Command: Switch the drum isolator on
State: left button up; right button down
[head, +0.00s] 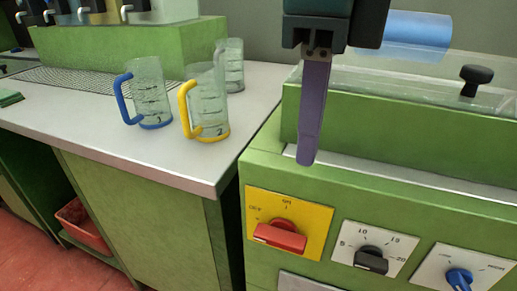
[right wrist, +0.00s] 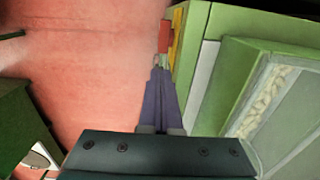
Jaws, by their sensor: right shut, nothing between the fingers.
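The drum isolator is a red rotary handle (head: 281,236) on a yellow plate (head: 318,222) on the front of the green machine. OFF is marked at the plate's left and ON at its top. The handle lies roughly level, with its left end towards the OFF side. My right gripper (head: 306,158) has purple fingers pressed together with nothing between them. In the head view its tips show above and slightly right of the handle. In the right wrist view the red handle (right wrist: 165,36) shows just beyond the fingertips (right wrist: 160,70); contact cannot be told. My left gripper is not in view.
A black knob (head: 371,260) and a blue knob (head: 459,280) sit right of the isolator. A clear lid with a black grip (head: 476,80) tops the machine. Jugs with blue (head: 124,99) and yellow (head: 187,110) handles stand on the left counter (head: 100,140).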

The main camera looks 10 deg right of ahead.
aim_at(293, 244)
notch_tip(293, 244, down, 13)
jog(key=shift+b, duration=0.35)
jog(key=shift+f, duration=0.35)
